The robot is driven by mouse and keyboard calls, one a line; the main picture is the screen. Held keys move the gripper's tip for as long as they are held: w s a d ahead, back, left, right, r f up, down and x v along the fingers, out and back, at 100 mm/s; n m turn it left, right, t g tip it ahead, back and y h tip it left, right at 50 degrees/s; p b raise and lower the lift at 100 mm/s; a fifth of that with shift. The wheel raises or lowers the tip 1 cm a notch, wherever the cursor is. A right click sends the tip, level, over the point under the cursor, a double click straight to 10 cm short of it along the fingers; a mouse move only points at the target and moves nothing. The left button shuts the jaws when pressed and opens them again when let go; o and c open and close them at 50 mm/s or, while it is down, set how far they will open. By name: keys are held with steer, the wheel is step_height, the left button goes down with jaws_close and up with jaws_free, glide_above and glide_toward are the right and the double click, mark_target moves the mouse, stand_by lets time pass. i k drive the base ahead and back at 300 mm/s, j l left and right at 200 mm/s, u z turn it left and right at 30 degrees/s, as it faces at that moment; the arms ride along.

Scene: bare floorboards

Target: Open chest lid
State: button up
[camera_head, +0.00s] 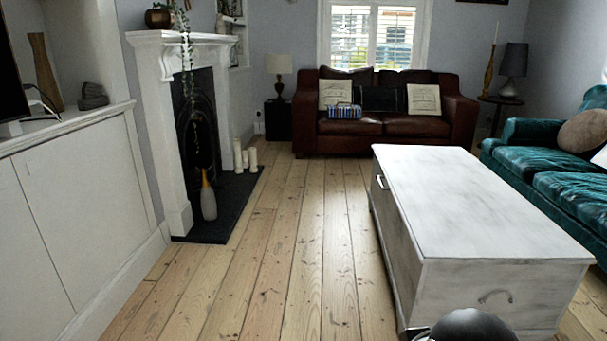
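The chest (400,245) is a long, low, white-washed wooden box on the floorboards at the right. Its flat lid (470,200) lies shut on top, with a slight overhang at the edges. A small metal handle (382,182) shows on its left long side, near the far end. Another curved handle (495,296) is on the near end face. A dark rounded part of my own body shows at the bottom edge, in front of the chest's near end, and hides a little of it. My gripper's fingers are not in view.
Bare floorboards (300,240) run clear left of the chest. A fireplace (160,120) with a dark hearth (225,205) and a vase (208,200) stands left. A brown sofa (385,125) is behind. A teal sofa (545,170) stands close on the right.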

mark_target(453, 209)
steer(key=i+z, duration=0.1)
steer(key=i, duration=0.65)
steer(key=i+j, duration=0.15)
steer(key=i, duration=0.55)
steer(key=i+j+z, duration=0.15)
steer(key=i, duration=0.6)
steer(key=i+j+z, duration=0.1)
steer(key=i+z, duration=0.15)
steer(key=i+j+z, duration=0.2)
steer(key=i, duration=0.25)
steer(key=i+j+z, duration=0.15)
steer(key=z, duration=0.2)
steer(key=i+j+z, duration=0.1)
steer(key=j+z, duration=0.25)
